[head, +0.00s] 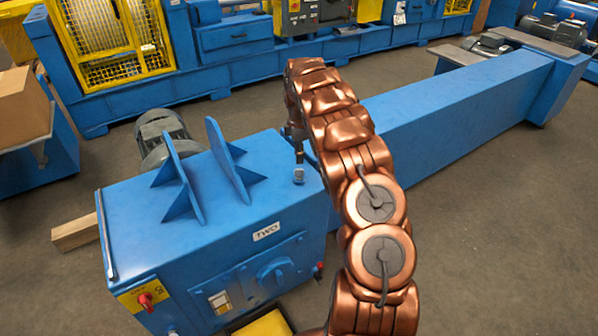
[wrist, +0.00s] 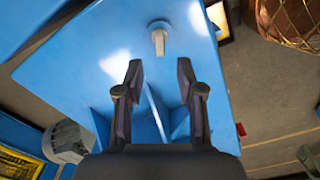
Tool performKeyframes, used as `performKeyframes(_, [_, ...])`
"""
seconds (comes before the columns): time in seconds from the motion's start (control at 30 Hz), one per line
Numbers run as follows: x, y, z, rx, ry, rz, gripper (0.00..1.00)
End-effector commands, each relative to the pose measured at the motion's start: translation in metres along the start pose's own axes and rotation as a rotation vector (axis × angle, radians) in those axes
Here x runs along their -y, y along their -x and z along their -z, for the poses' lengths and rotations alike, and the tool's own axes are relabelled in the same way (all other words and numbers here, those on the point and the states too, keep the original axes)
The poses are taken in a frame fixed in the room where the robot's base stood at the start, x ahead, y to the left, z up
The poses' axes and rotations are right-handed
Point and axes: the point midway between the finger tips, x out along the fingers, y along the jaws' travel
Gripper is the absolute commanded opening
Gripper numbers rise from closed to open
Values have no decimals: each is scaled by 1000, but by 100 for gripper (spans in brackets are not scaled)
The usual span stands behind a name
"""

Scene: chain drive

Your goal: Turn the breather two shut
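The breather (head: 298,175) is a small pale grey fitting on top of the blue housing (head: 215,210) marked TWO, near its right end. In the wrist view the breather (wrist: 159,38) shows a round base with a short, light tab. My gripper (head: 298,150) is just above and beyond the breather, partly hidden by my copper arm. In the wrist view my gripper (wrist: 160,73) is open, its two dark fingers apart with nothing between them. The breather lies ahead of the fingertips, roughly centred on the gap and apart from them.
Two upright blue fins (head: 230,165) stand on the housing left of the breather. A motor (head: 160,135) sits behind them. A red knob (head: 145,300) and a rotary switch (head: 275,275) are on the front face. A long blue beam (head: 460,120) extends right.

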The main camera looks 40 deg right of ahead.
Motion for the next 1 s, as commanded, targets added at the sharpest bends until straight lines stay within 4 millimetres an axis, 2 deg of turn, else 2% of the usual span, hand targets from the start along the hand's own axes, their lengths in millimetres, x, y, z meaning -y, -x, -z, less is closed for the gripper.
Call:
performKeyframes(0.27, [0,-19,0,0,1,1,38])
performKeyframes(0.63, [1,-70,0,0,1,5,38])
performKeyframes(1.0, [0,-77,0,0,1,-1,35])
